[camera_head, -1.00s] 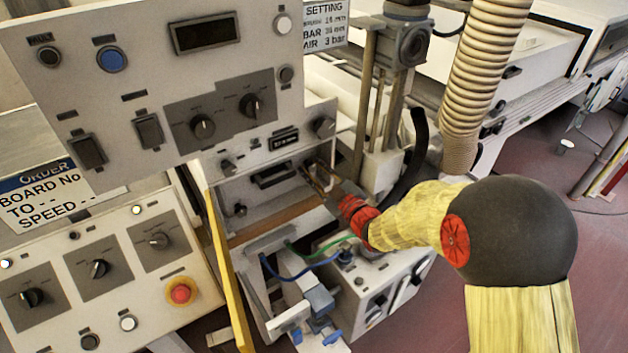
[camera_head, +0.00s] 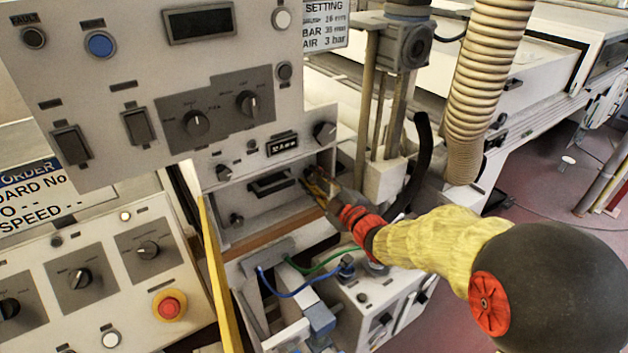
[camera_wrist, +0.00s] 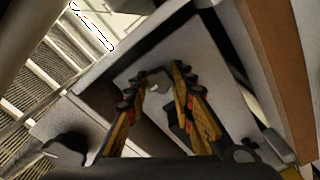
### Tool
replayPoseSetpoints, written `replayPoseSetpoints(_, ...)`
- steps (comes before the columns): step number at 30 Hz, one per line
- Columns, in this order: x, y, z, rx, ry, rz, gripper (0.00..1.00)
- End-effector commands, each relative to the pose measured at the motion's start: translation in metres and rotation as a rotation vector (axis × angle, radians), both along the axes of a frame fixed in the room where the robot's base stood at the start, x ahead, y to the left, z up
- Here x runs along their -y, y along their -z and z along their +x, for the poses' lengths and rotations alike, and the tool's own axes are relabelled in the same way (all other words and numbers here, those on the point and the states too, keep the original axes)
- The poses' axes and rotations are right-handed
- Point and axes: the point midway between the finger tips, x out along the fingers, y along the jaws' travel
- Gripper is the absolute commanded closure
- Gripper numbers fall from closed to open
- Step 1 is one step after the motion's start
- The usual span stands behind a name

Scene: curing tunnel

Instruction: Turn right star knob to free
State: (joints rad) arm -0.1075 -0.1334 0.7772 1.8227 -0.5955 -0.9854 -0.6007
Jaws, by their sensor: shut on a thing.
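My gripper (camera_head: 314,182) is at the right end of the grey drawer-like front (camera_head: 285,206) under the control box. In the wrist view, my gripper (camera_wrist: 162,82) has its yellow and black fingers against the grey front, with a small pale rounded piece (camera_wrist: 157,84) between the tips. It is shut on what appears to be the right star knob, which is mostly hidden by the fingers, so its angle cannot be told. A matching dark knob (camera_head: 236,220) shows at the left end of the same front, with a black handle (camera_head: 271,182) between.
A yellow post (camera_head: 219,270) stands left of the front. A brown strip (camera_head: 268,229) runs below it. Blue and green hoses (camera_head: 300,290) lie underneath. A ribbed hose (camera_head: 480,90) hangs at right, and a black curved hose (camera_head: 418,165) is close to my wrist.

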Motion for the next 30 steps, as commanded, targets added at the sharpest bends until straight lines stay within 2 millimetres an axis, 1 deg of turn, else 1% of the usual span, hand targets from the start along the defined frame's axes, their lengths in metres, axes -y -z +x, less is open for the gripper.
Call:
replayPoseSetpoints(4,0.000,0.000,0.000,-0.001,-0.001,0.000,1.00)
replayPoseSetpoints(5,0.000,0.000,0.000,-0.001,-0.001,0.000,0.75)
replayPoseSetpoints(14,0.000,0.000,0.000,-0.001,-0.001,0.000,0.58)
replayPoseSetpoints(15,0.000,0.000,0.000,-0.001,0.000,0.001,0.57)
replayPoseSetpoints(25,0.002,0.000,-0.002,-0.001,0.000,0.001,0.57)
replayPoseSetpoints(29,0.011,0.000,-0.014,-0.001,0.003,0.002,0.57)
replayPoseSetpoints(30,0.015,-0.001,-0.019,0.001,0.003,0.002,0.57)
